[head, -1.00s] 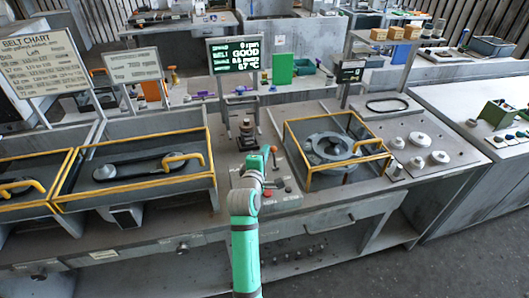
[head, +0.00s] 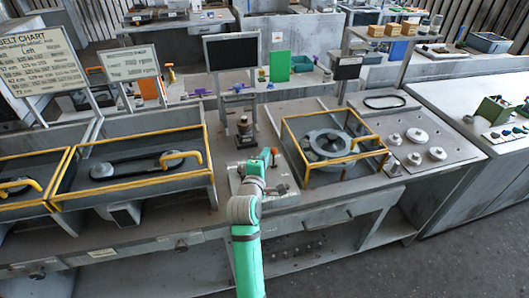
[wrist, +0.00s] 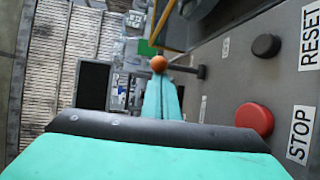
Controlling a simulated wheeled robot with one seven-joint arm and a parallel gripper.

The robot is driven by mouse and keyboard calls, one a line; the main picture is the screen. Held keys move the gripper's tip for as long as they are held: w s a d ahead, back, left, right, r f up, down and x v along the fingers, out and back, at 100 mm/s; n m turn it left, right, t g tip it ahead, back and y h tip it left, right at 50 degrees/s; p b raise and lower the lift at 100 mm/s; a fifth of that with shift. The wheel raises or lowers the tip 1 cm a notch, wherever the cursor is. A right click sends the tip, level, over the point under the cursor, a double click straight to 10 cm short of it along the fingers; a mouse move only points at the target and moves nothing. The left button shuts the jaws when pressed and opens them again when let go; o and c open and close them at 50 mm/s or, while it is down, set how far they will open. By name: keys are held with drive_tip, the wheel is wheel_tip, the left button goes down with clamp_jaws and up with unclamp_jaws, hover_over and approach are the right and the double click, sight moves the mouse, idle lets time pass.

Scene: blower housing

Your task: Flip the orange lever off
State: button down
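The orange lever (head: 274,151) rises from the control panel in the middle of the bench, just right of my gripper. In the wrist view its orange ball knob (wrist: 158,63) sits on a dark stem that joins the panel at right. My gripper (wrist: 160,84) has its two teal fingers together, with tips just below the knob in the picture; I cannot tell whether they touch it. Nothing shows between the fingers. In the head view the gripper is mostly hidden by my arm. The large display (head: 232,51) and the small display (head: 347,68) are dark.
A red STOP button (wrist: 255,118) and a black RESET button (wrist: 266,45) stand on the panel close to my gripper. A yellow-framed blower housing (head: 328,142) is to the right, and a yellow-framed belt guard (head: 130,165) to the left.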

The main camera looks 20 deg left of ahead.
drive_tip(key=shift+s+d+f, duration=0.2)
drive_tip(key=shift+s+d, duration=0.15)
drive_tip(key=shift+s, duration=0.15)
drive_tip(key=shift+s+d+f, duration=0.2)
drive_tip(key=shift+s+d, duration=0.15)
drive_tip(key=shift+s, duration=0.25)
drive_tip(key=v, duration=0.9)
drive_tip(key=shift+s+d+r, duration=0.1)
drive_tip(key=shift+s+d, duration=0.05)
drive_tip(key=shift+s, duration=0.6)
